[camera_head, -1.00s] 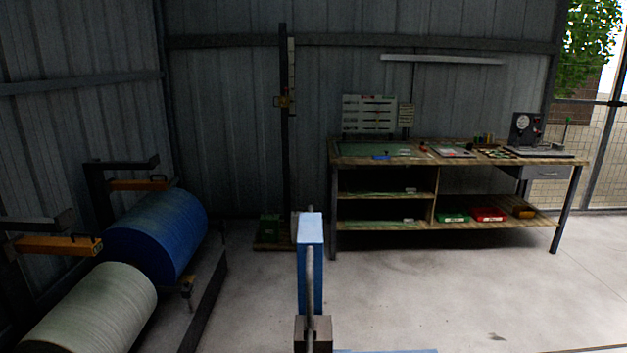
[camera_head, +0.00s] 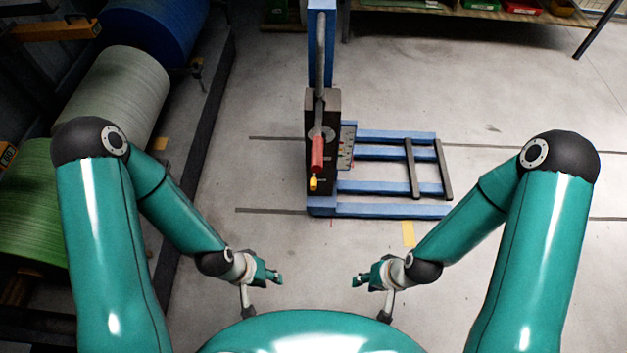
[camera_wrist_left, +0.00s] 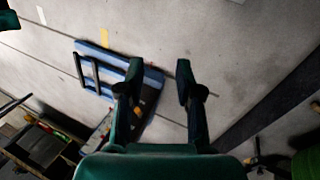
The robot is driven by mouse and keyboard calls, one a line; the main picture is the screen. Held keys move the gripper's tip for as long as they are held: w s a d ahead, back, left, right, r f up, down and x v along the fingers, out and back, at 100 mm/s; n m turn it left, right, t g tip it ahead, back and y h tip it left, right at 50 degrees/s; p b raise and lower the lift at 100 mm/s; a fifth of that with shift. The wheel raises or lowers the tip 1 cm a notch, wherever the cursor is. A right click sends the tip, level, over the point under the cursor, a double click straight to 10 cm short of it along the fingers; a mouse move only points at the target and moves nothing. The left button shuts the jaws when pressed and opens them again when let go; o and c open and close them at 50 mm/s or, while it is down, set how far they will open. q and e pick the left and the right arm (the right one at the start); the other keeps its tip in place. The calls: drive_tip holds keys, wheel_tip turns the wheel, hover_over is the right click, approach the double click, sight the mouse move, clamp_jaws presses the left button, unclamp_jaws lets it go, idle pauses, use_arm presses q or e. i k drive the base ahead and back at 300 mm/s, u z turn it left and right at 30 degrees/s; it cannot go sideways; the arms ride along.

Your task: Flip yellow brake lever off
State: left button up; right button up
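A small yellow lever (camera_head: 313,184) sits low on the dark box (camera_head: 325,107) of a blue-framed stand, just below a red handle (camera_head: 318,153). In the left wrist view a small orange-yellow spot (camera_wrist_left: 142,105) shows on the stand beside a finger; I cannot tell if it is the lever. My left gripper (camera_head: 279,279) is empty, below and left of the lever, well apart from it. Its two fingers also stand apart in the left wrist view (camera_wrist_left: 161,75). My right gripper (camera_head: 356,279) is below and right of the lever, empty, with its fingers apart.
The blue base frame (camera_head: 385,210) with dark crossbars lies on the floor right of the post. White (camera_head: 120,90), blue and green (camera_head: 40,190) rolls stand along a dark rail (camera_head: 200,140) at the left. A workbench is at the back right. The floor between my grippers and the stand is clear.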

sight(312, 185)
drive_tip(key=u, duration=0.4)
drive_tip(key=k, duration=1.2)
drive_tip(key=z, duration=0.85)
drive_tip(key=i, duration=1)
